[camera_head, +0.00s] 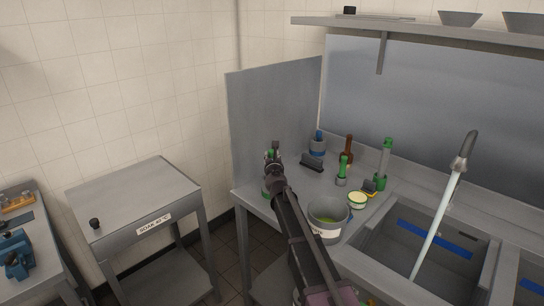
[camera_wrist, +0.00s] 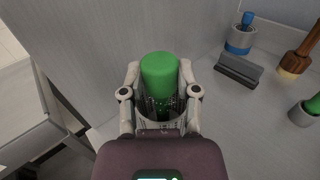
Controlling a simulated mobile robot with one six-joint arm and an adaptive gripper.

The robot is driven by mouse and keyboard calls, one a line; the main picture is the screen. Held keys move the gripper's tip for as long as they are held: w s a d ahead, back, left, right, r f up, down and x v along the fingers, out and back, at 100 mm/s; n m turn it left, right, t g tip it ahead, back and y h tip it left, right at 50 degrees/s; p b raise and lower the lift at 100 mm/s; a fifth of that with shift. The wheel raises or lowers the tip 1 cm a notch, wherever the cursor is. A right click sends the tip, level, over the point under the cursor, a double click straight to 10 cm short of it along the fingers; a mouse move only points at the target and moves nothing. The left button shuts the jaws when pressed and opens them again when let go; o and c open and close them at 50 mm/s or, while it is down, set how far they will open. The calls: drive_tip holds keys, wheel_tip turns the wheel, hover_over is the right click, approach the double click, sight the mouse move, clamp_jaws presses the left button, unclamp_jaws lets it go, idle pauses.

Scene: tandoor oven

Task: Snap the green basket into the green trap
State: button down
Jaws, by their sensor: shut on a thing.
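My gripper (camera_head: 274,150) is at the back left of the sink counter, beside the grey side panel. In the wrist view my gripper (camera_wrist: 160,95) has its fingers on either side of the green basket (camera_wrist: 160,70), a plain green cylinder at the top, and is shut on it. A grey round rim (camera_wrist: 150,126) surrounds its lower part, with a dark, green-speckled inside. In the head view a green-banded round piece (camera_head: 267,190), likely the green trap, shows under the gripper, partly hidden by my arm. I cannot tell how deep the basket sits or whether it is latched.
A grey cup with a blue band (camera_head: 318,148), a dark scraper (camera_head: 312,163), a wooden brush (camera_head: 348,148), green-handled tools (camera_head: 343,168), a green bottle (camera_head: 385,165) and a grey bucket (camera_head: 328,212) stand to the right. The sink (camera_head: 420,245) lies beyond. A side table (camera_head: 135,195) stands left.

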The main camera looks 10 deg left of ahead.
drive_tip(key=shift+f+b, duration=4.05)
drive_tip(key=shift+f, duration=0.05)
idle(1.2)
drive_tip(key=shift+c, duration=1.3)
unclamp_jaws()
drive_tip(key=shift+s, duration=0.1)
drive_tip(key=s+d, duration=0.1)
drive_tip(key=s, duration=0.6)
drive_tip(key=shift+s+d, duration=0.2)
drive_tip(key=shift+s, duration=0.2)
